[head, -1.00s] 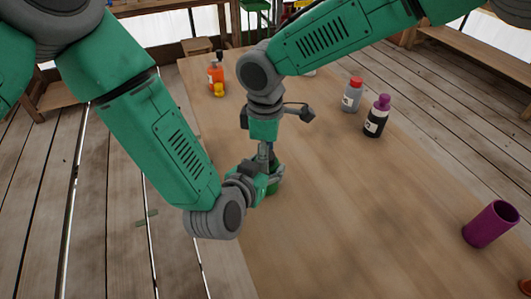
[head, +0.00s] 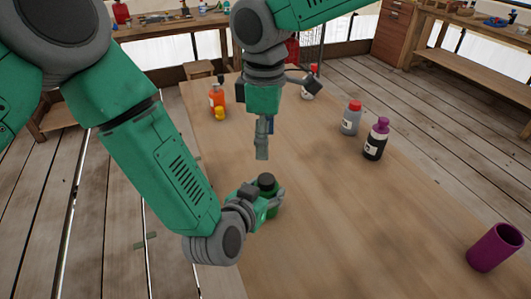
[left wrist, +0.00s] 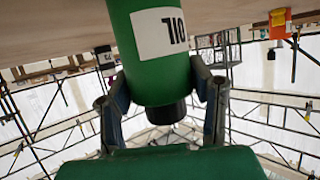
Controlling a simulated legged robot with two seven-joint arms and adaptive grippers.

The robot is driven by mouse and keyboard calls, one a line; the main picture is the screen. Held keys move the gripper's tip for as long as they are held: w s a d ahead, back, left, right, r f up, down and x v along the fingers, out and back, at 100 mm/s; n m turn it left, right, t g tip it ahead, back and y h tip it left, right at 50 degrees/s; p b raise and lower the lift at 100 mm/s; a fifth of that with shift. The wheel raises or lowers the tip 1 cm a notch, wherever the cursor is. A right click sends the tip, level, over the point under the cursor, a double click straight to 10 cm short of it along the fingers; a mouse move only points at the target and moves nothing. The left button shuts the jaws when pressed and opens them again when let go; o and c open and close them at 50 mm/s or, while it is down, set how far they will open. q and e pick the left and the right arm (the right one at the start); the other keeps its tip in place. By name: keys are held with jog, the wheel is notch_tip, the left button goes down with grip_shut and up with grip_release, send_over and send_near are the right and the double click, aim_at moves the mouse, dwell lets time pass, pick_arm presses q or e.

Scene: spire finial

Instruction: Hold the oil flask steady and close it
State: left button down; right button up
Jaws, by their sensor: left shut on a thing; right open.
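The oil flask (left wrist: 160,70) is a green cylinder with a white label, seen upside down in the left wrist view. A black cap (left wrist: 165,113) sits on its top end. In the head view the flask (head: 272,204) is upright at the table's left edge, its dark cap (head: 266,181) on top. My left gripper (head: 264,199) is shut around it; its fingers also show on both sides of it in the left wrist view (left wrist: 163,95). My right gripper (head: 262,152) points down above the cap, apart from it, open and empty; its finger gap is hard to see.
A grey bottle with a red cap (head: 350,119) and a dark bottle with a purple cap (head: 376,140) stand right of centre. A purple cup (head: 494,249) stands at front right. The middle tabletop (head: 340,210) is clear.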

dwell(0.3)
pick_arm(q)
jog(key=c, duration=0.6)
grip_release()
jog(key=shift+c, duration=0.2)
jog(key=v, duration=1.2)
jog(key=shift+a+f, duration=0.1)
jog(key=shift+f, duration=0.1)
